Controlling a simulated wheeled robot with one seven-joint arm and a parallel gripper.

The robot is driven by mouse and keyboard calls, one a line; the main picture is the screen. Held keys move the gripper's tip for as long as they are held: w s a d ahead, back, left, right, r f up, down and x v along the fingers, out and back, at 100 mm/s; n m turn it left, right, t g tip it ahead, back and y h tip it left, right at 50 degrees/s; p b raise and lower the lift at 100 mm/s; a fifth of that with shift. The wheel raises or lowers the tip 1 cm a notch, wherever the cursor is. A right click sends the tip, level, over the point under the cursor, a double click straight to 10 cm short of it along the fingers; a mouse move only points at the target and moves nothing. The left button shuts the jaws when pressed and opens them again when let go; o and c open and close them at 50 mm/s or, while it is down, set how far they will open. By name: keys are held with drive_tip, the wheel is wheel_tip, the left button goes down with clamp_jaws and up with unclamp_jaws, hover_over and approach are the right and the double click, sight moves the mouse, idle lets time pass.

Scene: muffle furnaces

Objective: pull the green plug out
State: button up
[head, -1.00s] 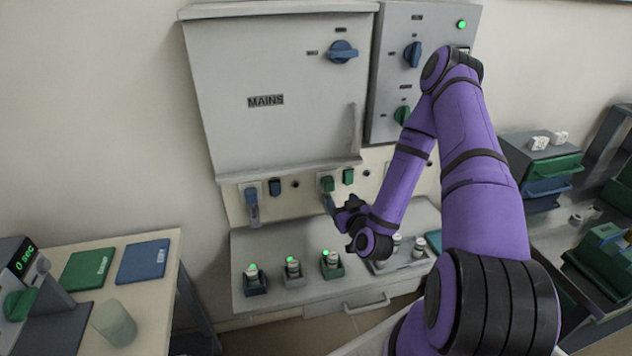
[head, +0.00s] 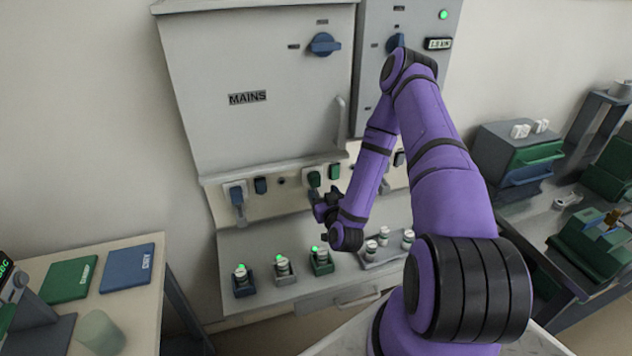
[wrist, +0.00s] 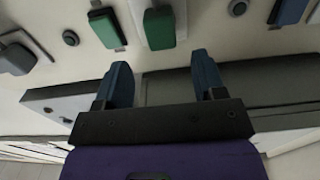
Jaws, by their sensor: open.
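The green plug (head: 314,179) sits in a pale socket plate on the panel strip under the MAINS cabinet. In the wrist view the green plug (wrist: 159,29) is near the top, ahead of the gap between my fingers. My gripper (wrist: 163,78) is open, with its two blue fingers apart and nothing between them. In the head view my gripper (head: 316,197) is just below the plug, and its fingers partly overlap that area. No contact shows in the wrist view.
A green switch (head: 335,171) is right beside the plug. A blue plug (head: 237,194) and blue switch (head: 260,185) are to the left. Below, a ledge holds several small lit holders (head: 282,268). A grey handle (head: 340,120) is on the cabinet.

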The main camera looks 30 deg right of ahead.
sight(317, 182)
drive_tip(key=x, duration=0.7)
